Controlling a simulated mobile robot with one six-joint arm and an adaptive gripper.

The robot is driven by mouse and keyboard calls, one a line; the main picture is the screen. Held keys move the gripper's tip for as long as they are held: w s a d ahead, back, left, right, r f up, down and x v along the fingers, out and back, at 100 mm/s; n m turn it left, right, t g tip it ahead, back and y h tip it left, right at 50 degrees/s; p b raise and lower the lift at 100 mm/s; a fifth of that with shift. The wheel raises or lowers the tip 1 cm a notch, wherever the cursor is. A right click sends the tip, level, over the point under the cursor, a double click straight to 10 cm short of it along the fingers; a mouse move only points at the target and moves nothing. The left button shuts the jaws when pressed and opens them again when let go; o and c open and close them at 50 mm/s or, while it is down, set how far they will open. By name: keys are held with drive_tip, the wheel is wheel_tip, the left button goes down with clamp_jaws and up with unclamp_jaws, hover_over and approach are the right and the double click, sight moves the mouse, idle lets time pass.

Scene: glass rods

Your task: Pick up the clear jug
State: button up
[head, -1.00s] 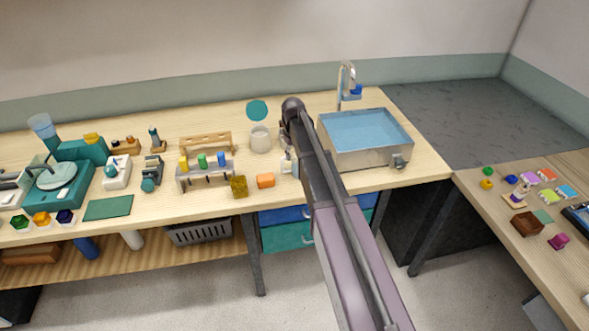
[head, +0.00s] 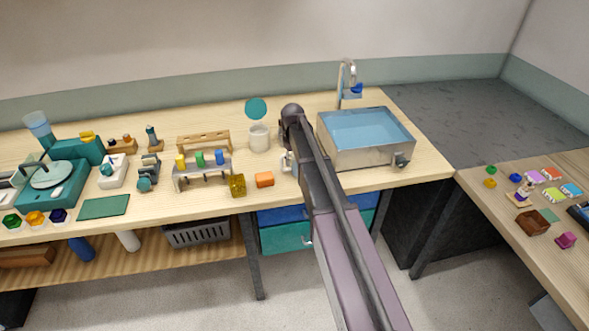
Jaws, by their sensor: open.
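A small pale, clear-looking vessel (head: 287,162), which may be the clear jug, stands on the bench just left of my arm. My arm hides much of it, so its full shape does not show. My gripper (head: 285,147) points down below the dark wrist and is mostly hidden behind my arm. It is open, close above or around the pale vessel; I cannot tell whether they touch.
A whitish pot (head: 259,138) stands behind to the left. A steel sink (head: 367,155) stands right of my arm. A tube rack (head: 203,173) is further left.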

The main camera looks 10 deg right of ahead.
drive_tip(key=shift+f+b, duration=0.75)
drive_tip(key=shift+f, duration=0.25)
clamp_jaws()
